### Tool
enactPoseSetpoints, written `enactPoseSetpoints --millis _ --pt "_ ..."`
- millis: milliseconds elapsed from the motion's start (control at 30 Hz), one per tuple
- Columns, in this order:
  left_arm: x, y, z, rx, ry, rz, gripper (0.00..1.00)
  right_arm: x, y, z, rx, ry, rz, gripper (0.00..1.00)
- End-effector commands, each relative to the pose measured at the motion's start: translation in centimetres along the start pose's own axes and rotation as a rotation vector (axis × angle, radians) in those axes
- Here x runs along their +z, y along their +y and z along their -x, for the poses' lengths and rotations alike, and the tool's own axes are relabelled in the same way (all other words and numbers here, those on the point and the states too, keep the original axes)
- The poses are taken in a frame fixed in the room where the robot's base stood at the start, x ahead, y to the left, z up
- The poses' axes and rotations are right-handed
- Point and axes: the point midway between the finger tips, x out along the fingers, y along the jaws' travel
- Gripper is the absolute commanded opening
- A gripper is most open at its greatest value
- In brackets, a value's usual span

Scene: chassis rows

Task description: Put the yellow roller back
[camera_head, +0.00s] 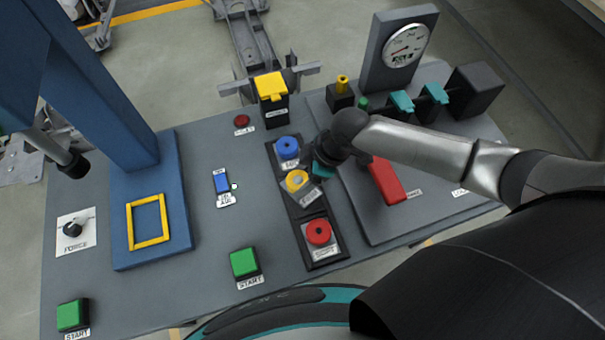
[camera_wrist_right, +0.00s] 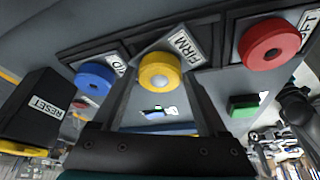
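The yellow roller (camera_head: 296,181) sits on a grey plate marked FIRM in the middle of a black strip (camera_head: 326,246). Its plate is turned askew against the plates of the blue roller (camera_head: 287,147) and the red roller (camera_head: 318,232). My right gripper (camera_head: 322,168) is just beside the yellow roller, on its right. In the right wrist view the yellow roller (camera_wrist_right: 160,71) shows between the tips of my two spread dark fingers (camera_wrist_right: 160,80). I cannot tell whether a finger touches it.
A black RESET box with a yellow top (camera_head: 271,87) stands behind the strip. A red handle (camera_head: 386,181) and a gauge (camera_head: 404,45) are on the right. A blue press frame (camera_head: 152,205) stands on the left. The grey bench is clear around the green START button (camera_head: 244,262).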

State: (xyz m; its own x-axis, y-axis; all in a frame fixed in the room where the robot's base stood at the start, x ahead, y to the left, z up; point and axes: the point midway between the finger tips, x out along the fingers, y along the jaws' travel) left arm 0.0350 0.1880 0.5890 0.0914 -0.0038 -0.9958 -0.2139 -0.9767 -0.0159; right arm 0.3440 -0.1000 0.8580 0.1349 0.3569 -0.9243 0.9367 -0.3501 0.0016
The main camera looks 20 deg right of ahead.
Motion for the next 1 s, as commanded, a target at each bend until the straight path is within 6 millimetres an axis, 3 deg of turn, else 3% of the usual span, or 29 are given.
enactPoseSetpoints --millis 167,433,567,1000 --pt "0.0 0.1 0.0 0.001 0.0 0.0 0.0 0.0 0.0 0.0 0.0 0.0 0.0 0.97" --pt "0.0 0.1 0.1 0.001 0.0 0.0 0.0 -0.1 0.0 0.2 0.0 0.0 0.0 0.97" --pt "-0.1 0.1 0.5 0.001 0.0 0.0 0.0 -0.3 0.1 1.3 0.002 0.001 0.0 0.97" --pt "-0.2 0.0 2.2 0.001 0.0 0.001 0.0 -0.2 0.1 10.0 0.002 -0.001 0.001 0.97"
